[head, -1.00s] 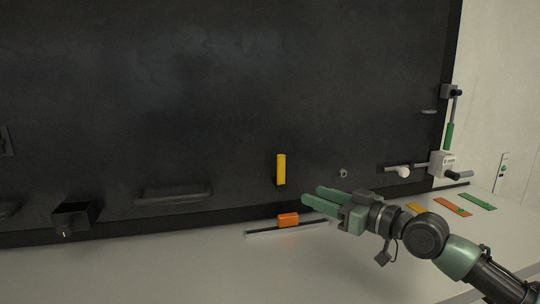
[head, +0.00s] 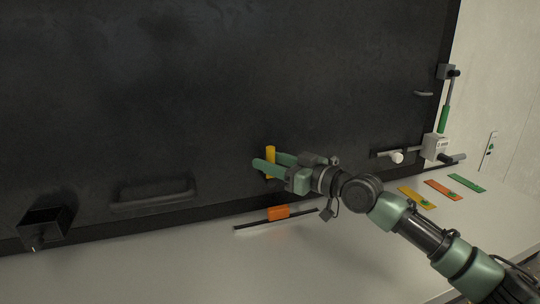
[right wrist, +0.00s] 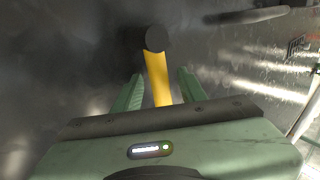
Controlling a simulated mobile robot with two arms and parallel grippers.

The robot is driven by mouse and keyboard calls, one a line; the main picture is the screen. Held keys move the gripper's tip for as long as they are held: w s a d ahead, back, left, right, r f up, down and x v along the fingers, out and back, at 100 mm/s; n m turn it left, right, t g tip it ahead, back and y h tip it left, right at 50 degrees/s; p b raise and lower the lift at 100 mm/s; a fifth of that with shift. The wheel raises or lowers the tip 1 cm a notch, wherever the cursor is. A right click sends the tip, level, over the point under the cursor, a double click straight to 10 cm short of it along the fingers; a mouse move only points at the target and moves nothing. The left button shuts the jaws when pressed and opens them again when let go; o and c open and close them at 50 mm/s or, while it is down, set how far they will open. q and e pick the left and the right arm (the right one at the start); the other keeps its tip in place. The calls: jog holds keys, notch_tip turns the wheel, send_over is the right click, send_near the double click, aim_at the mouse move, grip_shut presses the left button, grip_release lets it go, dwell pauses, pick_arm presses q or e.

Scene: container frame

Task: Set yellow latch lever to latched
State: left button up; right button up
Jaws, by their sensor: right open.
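The yellow latch lever (head: 270,158) stands upright on the dark panel in the head view. Its lower part is hidden behind my right gripper. My right gripper (head: 264,161) is at the lever, with its green fingers open. In the right wrist view the lever (right wrist: 158,80) runs from a dark round pivot (right wrist: 155,38) down between the two open fingers (right wrist: 155,85). I cannot tell whether either finger touches it. My left gripper is not in view.
A dark handle (head: 152,193) and a black box (head: 46,226) are further left on the panel. Coloured strips (head: 443,190) lie on the shelf at right.

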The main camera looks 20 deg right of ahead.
grip_shut()
dwell(1.5)
